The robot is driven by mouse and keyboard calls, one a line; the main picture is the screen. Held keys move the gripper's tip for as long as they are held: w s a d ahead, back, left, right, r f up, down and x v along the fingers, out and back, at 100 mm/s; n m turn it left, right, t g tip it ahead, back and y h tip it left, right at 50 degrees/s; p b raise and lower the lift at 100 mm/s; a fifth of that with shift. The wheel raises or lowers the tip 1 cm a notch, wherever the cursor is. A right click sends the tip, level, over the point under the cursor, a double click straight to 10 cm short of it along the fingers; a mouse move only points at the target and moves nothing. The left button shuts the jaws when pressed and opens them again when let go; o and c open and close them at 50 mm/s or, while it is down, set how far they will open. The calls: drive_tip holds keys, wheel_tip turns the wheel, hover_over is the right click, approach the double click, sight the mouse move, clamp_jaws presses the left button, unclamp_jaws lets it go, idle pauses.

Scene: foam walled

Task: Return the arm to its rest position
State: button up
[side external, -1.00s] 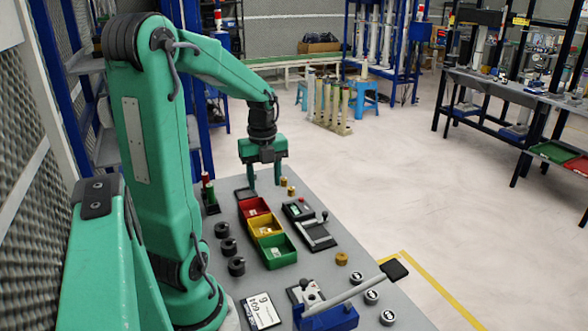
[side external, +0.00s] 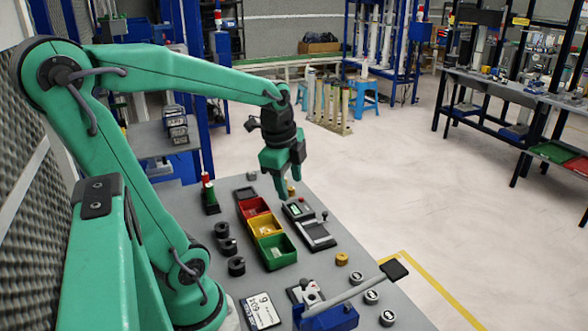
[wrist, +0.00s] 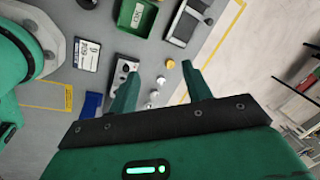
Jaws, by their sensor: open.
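My gripper (side external: 282,186) is green with a dark wrist joint and hangs above the far part of the grey bench (side external: 330,268). Its two fingers stand apart with nothing between them. It is tilted, with the fingers pointing down. In the wrist view my gripper (wrist: 160,72) also shows open and empty, with the bench top beyond the fingers. My forearm stretches almost level from the elbow at the upper left.
A red bin (side external: 252,208), a yellow bin (side external: 264,227) and a green bin (side external: 276,252) line the bench. A grey scale-like device (side external: 316,234) lies to their right. A blue lever press (side external: 330,316) stands in front. Black cylinders (side external: 229,247) stand left. Open floor lies right.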

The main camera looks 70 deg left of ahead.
drive_tip(key=s+d+r+n+t+h, duration=0.1)
drive_tip(key=s+d+r+n+t, duration=0.2)
drive_tip(key=d+n, duration=0.7)
drive_tip(key=shift+d, duration=0.6)
idle(1.2)
